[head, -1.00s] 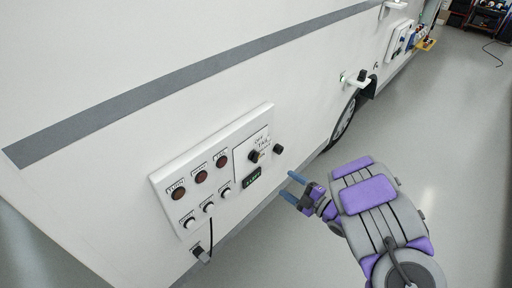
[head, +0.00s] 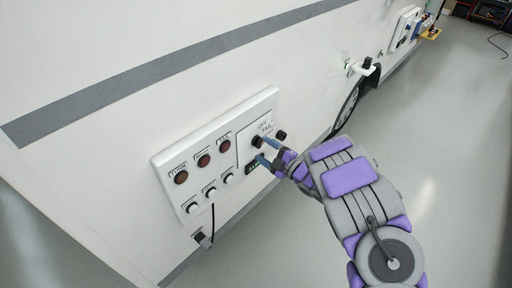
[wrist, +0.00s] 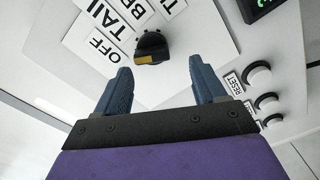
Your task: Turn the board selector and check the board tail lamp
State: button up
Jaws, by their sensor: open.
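The board (head: 243,105) is a white panel on the vehicle's side. Its selector is a black knob with a yellow mark, seen in the wrist view (wrist: 152,44) and the head view (head: 257,141). Labels OFF, TAIL and one starting with BR stand beside it; I cannot tell which is selected. My gripper (head: 265,150) is at the board; in the wrist view (wrist: 160,67) its open fingers lie either side of the selector's line, with no clear contact. The tail lamp (head: 225,146), rightmost of three dark red lamps, looks unlit; its label is barely legible.
A green display (wrist: 264,4) sits near the selector, partly covered by my gripper in the head view. White buttons (wrist: 257,75) line the board, one marked RESET. A bracket (head: 361,68) projects above the wheel.

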aim_at(255, 143)
jog(key=shift+w+d+r, duration=0.2)
jog(key=shift+w+d, duration=0.35)
jog(key=shift+w, duration=0.2)
jog(key=a, duration=0.3)
jog(key=shift+w+a+f, duration=0.1)
jog(key=shift+w+a, duration=0.3)
jog(key=shift+s+a, duration=0.1)
jog(key=shift+a, duration=0.15)
jog(key=shift+d, duration=0.35)
jog(key=shift+c, duration=1)
jog(key=shift+d, duration=0.8)
jog(key=c, duration=0.3)
jog(key=shift+c, duration=0.7)
jog(key=shift+a, duration=0.4)
jog(key=c, duration=0.4)
